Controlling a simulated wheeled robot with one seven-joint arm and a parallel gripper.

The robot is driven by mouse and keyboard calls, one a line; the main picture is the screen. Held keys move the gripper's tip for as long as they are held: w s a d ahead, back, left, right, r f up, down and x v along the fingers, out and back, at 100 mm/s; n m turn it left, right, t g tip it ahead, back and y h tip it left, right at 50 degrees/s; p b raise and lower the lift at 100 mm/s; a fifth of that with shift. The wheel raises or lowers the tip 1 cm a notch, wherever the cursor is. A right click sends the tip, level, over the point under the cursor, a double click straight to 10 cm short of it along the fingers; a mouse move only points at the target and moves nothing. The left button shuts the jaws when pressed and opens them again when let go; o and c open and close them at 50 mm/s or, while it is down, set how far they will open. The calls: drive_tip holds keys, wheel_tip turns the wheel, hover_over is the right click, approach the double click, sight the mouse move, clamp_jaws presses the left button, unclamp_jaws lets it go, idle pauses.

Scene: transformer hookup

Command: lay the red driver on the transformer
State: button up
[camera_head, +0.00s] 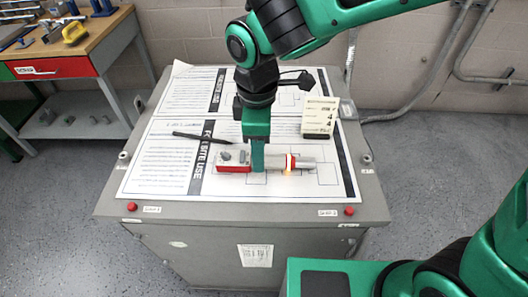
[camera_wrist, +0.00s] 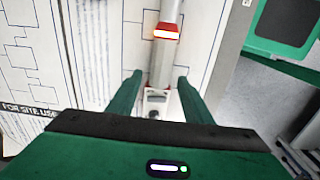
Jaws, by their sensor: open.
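The red driver (camera_head: 236,160) lies on its side across the printed sheets on top of the grey transformer (camera_head: 250,216). It has a red and grey body at the left, a silver barrel to the right and a glowing orange band. My gripper (camera_head: 257,163) points down over the driver's middle and hides part of it. In the wrist view, the driver (camera_wrist: 166,58) runs between the two spread green fingers of my gripper (camera_wrist: 156,80). The fingers are open, with a gap visible on each side of the driver.
A black pen (camera_head: 197,137) lies on the sheets to the left. A cream box (camera_head: 319,115) stands at the back right of the top. Red knobs (camera_head: 132,207) sit at the front corners. A tool bench (camera_head: 70,55) stands at the left; the front of the sheets is clear.

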wheel_tip(320, 180, up, 8)
drive_tip(key=shift+d, duration=0.2)
drive_tip(key=shift+s, duration=0.1)
drive_tip(key=w+d+m+h, duration=0.1)
drive_tip(key=w+d+m, duration=0.2)
drive_tip(key=d+m, duration=1.65)
drive_tip(key=s+d+f+m, duration=0.1)
drive_tip(key=s+d, duration=0.3)
drive_tip(key=d, duration=0.4)
drive_tip(key=s+d+f+m, duration=0.2)
drive_tip(key=s+d, duration=0.3)
drive_tip(key=d, duration=0.4)
drive_tip(key=s+d+f+m+y, duration=0.1)
drive_tip(key=s+d+m, duration=0.1)
drive_tip(key=s+d, duration=0.3)
drive_tip(key=d, duration=0.3)
drive_tip(key=shift+d+f, duration=0.15)
drive_tip(key=shift+f, duration=0.1)
drive_tip(key=shift+s, duration=0.1)
